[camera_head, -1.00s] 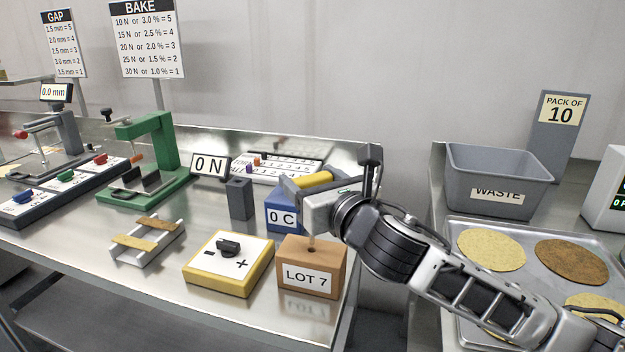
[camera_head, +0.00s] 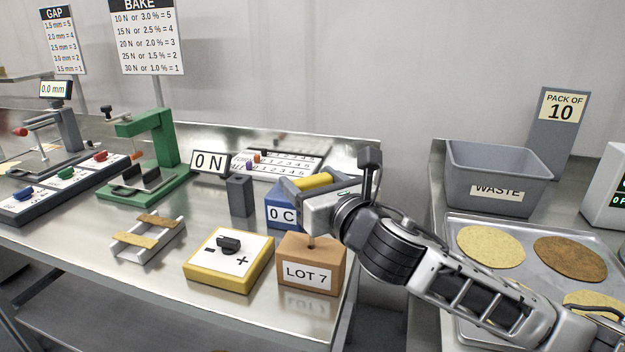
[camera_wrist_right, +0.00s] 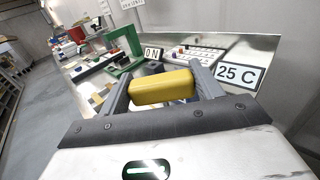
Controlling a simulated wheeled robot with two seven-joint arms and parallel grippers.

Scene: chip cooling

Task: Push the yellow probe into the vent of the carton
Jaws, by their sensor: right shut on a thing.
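My right gripper (camera_head: 306,190) is shut on the yellow probe (camera_head: 313,181), above and slightly behind the carton. The probe's yellow handle (camera_wrist_right: 162,87) lies between the fingers in the right wrist view. The carton (camera_head: 312,252) is a brown box labelled LOT 7 near the table's front right corner. Its vent (camera_head: 311,245) is a dark hole in the top. My left gripper is not in view.
A blue block (camera_head: 283,217) marked 0 C stands just behind the carton. A yellow-edged plus-minus box (camera_head: 229,258) is close on its left. A grey post (camera_head: 240,196) stands farther back. A 25 C display (camera_wrist_right: 240,74) shows in the right wrist view.

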